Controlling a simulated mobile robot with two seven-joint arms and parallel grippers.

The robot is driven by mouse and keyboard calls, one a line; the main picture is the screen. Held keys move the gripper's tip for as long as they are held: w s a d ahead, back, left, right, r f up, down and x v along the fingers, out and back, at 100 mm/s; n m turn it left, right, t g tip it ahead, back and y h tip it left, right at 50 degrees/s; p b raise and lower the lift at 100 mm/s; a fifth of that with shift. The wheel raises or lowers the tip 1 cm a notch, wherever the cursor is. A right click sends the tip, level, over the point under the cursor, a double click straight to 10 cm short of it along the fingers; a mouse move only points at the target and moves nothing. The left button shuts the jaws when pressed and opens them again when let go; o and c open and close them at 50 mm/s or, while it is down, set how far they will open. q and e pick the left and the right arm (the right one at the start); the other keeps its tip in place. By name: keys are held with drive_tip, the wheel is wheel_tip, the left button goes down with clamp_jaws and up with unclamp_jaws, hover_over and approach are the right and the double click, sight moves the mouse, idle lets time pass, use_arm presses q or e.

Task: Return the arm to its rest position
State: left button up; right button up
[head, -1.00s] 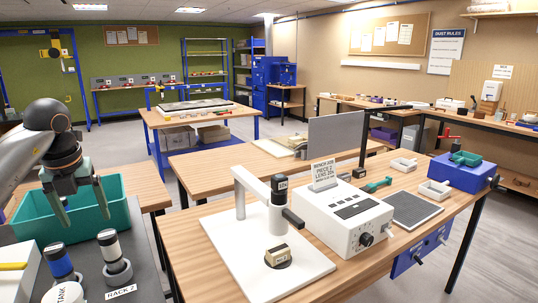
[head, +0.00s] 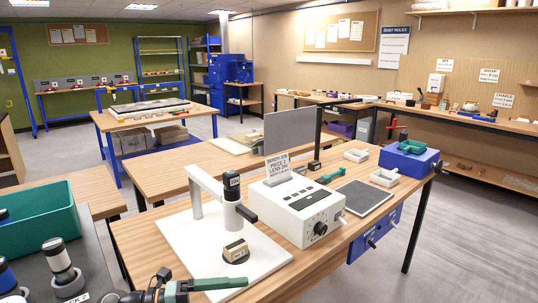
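My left gripper (head: 212,285) is at the bottom edge, its arm coming in low from the left. Its green fingers point right, in front of the white stand's base plate (head: 207,237). I see it edge-on and partly cut off by the frame, so I cannot tell whether it is open or shut. I see nothing held in it. My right gripper is not in view.
A teal bin (head: 38,223) and black-and-white cylinders (head: 58,262) are at left.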

use_arm(q)
drive_tip(key=s+a+f+n+t+y, duration=0.25)
drive_tip(key=f+n+t+y, duration=0.45)
drive_tip(key=n, duration=0.5)
drive_tip(key=s+a+f+n+t+y, duration=0.25)
drive_tip(key=a+f+n+t, duration=0.2)
drive_tip(key=f+n, duration=0.5)
drive_tip(key=s+a+f+n+g+y, duration=0.2)
drive_tip(key=s+f+n+g+y, duration=0.2)
drive_tip(key=s+f+n, duration=0.4)
drive_tip(key=s+f+g, duration=0.1)
drive_tip(key=s+f, duration=0.3)
drive_tip(key=s, duration=0.1)
drive_tip(key=shift+s+a+f+y, duration=0.3)
drive_tip(key=shift+s+f+y, duration=0.05)
drive_tip(key=shift+g, duration=0.25)
